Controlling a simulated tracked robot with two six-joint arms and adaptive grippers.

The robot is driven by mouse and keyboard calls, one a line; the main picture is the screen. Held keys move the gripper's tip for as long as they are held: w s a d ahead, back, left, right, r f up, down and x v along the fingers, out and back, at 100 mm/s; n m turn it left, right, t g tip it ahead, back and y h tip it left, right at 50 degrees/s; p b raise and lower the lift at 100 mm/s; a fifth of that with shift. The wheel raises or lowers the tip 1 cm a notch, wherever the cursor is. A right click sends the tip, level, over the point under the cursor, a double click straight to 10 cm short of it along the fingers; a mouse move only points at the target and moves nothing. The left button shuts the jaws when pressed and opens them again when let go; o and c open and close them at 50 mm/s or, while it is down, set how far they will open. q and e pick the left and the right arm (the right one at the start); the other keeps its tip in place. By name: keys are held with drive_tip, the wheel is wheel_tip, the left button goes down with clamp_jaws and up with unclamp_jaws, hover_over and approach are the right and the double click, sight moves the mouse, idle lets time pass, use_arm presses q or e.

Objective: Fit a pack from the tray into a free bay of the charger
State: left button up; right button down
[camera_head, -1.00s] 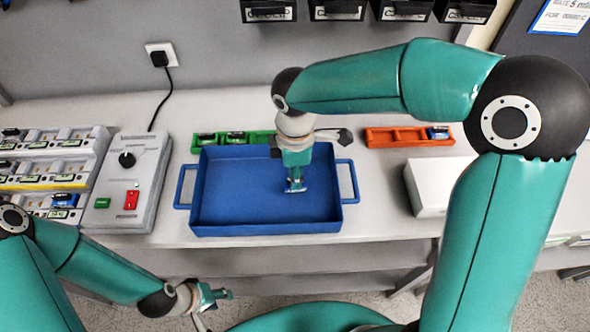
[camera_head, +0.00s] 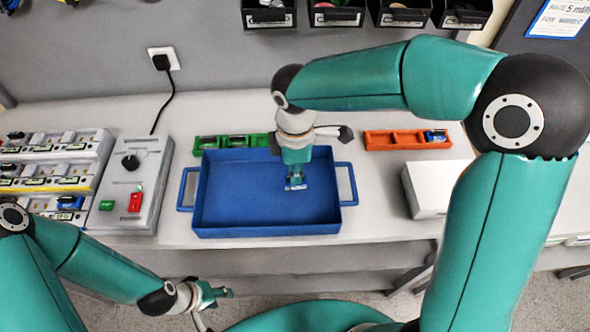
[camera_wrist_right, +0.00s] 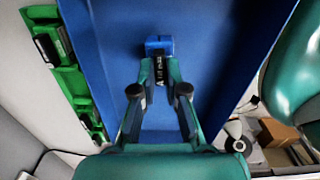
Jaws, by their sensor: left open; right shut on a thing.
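The blue tray (camera_head: 240,228) stands in the middle of the bench. My right gripper (camera_head: 296,185) points down into its right half. In the right wrist view my right gripper (camera_wrist_right: 160,80) is shut on a pack (camera_wrist_right: 159,45) with a blue end and a dark, lettered side. The tray floor lies behind the pack; I cannot tell whether they touch. No other pack shows in the tray. The charger (camera_head: 50,170) at the left has stepped rows of bays, several holding packs, one of them blue (camera_head: 70,202). My left gripper (camera_head: 218,293) is open and empty, low in front of the bench.
A grey control box (camera_head: 130,190) with a knob and red and green switches stands between charger and tray. Behind the tray are a green holder (camera_head: 258,140) and an orange holder (camera_head: 385,139) with packs. A white box (camera_head: 425,190) stands right of the tray.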

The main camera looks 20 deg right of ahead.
drive_tip(key=shift+r+p, duration=2.2)
drive_tip(key=shift+r, duration=0.8)
drive_tip(key=shift+f, duration=0.1)
